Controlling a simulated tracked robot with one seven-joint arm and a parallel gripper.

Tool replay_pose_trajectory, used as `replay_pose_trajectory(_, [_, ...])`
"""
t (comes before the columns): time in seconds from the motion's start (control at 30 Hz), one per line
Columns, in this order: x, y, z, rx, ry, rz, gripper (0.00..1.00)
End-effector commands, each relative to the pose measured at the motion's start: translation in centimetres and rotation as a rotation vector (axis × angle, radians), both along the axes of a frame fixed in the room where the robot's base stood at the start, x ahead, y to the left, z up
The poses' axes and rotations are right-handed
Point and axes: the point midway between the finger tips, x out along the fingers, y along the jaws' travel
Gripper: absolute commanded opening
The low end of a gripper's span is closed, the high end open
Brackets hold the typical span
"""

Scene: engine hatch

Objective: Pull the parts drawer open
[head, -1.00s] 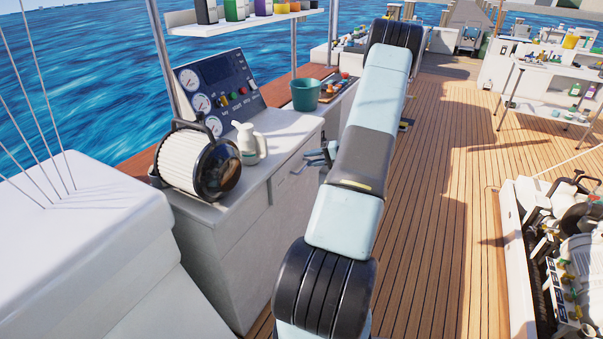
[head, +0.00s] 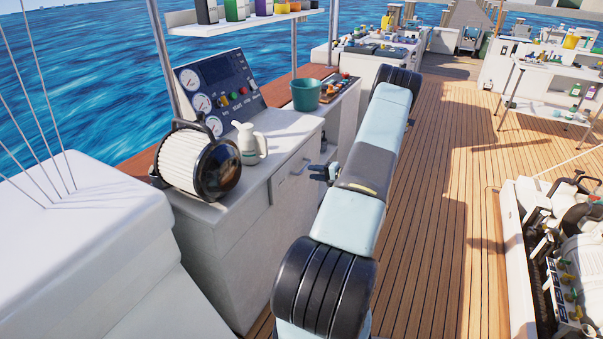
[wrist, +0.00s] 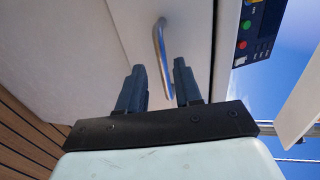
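The parts drawer (head: 291,175) is a pale front panel in the white cabinet under the counter, and it looks shut. Its slim metal handle (head: 303,166) shows just left of my gripper (head: 317,172). In the wrist view the handle (wrist: 160,45) runs down the drawer front (wrist: 190,35), its lower end showing in the gap between the fingers. My gripper (wrist: 160,68) is open with nothing held. Whether the handle lies between the fingertips in depth or still beyond them, I cannot tell. My arm hides part of the cabinet's right side.
On the counter stand a white ribbed cylinder with a black end (head: 198,160), a white jug (head: 250,145) and a gauge panel (head: 220,92). A green bucket (head: 306,94) is behind.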

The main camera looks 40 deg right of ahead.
Motion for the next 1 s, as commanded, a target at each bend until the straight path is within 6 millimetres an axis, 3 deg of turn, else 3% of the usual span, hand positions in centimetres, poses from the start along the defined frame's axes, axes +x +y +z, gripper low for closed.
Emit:
replay_pose_trajectory(0.2, [3.3,1.4,-0.7,0.0,-0.001,0.002,0.34])
replay_pose_trajectory(0.4, [5.1,2.1,-1.1,-0.001,0.0,0.0,0.34])
replay_pose_trajectory(0.8, [5.6,2.3,-1.2,-0.001,0.0,-0.001,0.34])
replay_pose_trajectory(1.0, [5.6,2.3,-1.2,0.0,0.0,-0.001,0.16])
